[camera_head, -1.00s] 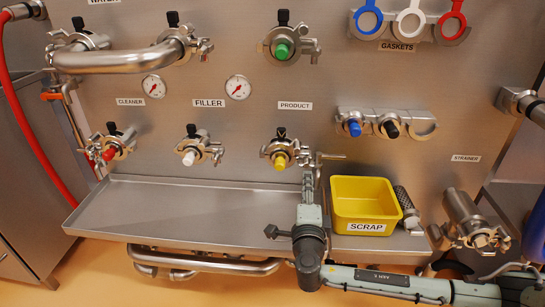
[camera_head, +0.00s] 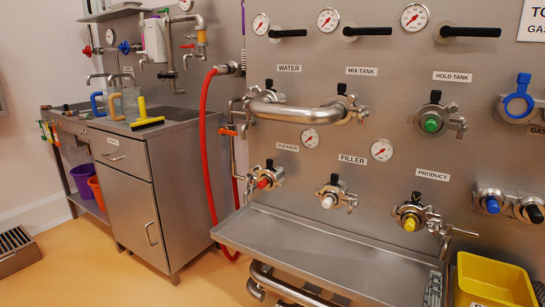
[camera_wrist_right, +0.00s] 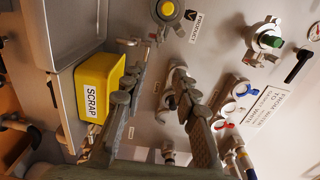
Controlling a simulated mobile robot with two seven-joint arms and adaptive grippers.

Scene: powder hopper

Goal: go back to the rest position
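My right gripper (camera_wrist_right: 160,62) is open in the right wrist view, its two dark fingers spread apart with nothing seen between them. The steel panel shows behind the gap. In the head view only a small part of the right gripper (camera_head: 434,288) shows at the bottom edge, over the right end of the steel tray and left of the yellow scrap bin (camera_head: 495,281). The bin also shows left of the fingers in the right wrist view. My left gripper is in neither view.
The steel panel carries valves, gauges and a bent pipe (camera_head: 295,112). The steel tray (camera_head: 320,255) below it looks empty. A red hose (camera_head: 205,150) hangs at its left. A cabinet (camera_head: 130,185) with a yellow squeegee (camera_head: 147,122) stands further left. Open floor lies in front.

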